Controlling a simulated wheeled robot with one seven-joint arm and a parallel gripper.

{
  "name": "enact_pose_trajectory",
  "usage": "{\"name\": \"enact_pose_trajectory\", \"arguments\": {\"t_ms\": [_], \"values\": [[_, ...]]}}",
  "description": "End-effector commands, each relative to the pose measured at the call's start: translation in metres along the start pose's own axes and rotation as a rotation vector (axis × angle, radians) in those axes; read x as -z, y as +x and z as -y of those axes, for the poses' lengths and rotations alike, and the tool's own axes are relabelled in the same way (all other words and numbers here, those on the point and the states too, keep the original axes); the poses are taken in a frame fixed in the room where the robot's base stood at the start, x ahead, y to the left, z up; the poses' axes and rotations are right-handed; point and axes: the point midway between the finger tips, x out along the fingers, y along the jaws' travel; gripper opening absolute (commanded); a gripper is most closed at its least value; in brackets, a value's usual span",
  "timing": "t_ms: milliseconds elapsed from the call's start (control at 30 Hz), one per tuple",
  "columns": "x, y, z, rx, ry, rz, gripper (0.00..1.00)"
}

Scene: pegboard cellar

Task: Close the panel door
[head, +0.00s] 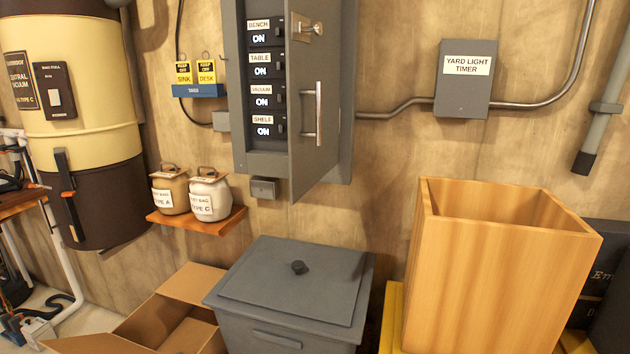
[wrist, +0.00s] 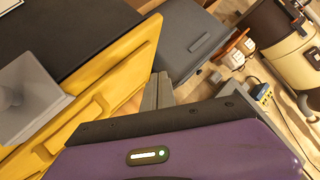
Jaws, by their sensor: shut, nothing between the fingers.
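The grey panel door (head: 335,110) stands open in the head view, swung out toward me from its wall panel box (head: 240,90). Inside the box, several labelled switches (head: 280,68) read ON: bench, table, vacuum and shelf. My gripper (wrist: 158,90) shows in the wrist view with its grey fingers together and empty. It is not in the head view. I cannot clearly make out the door in the wrist view.
Below the panel stand a lidded grey bin (head: 290,285) and an open cardboard box (head: 175,310). A tall wooden box (head: 495,280) is at right. Yellow furniture (wrist: 110,75) lies close to my gripper in the wrist view.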

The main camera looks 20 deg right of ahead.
Motion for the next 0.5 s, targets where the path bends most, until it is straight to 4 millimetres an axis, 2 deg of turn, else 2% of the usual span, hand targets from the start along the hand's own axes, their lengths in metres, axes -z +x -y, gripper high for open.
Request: {"name": "enact_pose_trajectory", "arguments": {"t_ms": [33,267,367,500], "values": [[0.007,0.022,0.002,0.01,0.052,-0.001,0.0],[0.037,0.108,0.016,0.077,0.311,0.06,0.0],[0.06,0.141,0.027,0.122,0.411,0.092,0.0],[0.101,0.182,0.048,0.198,0.534,0.144,0.0]]}}
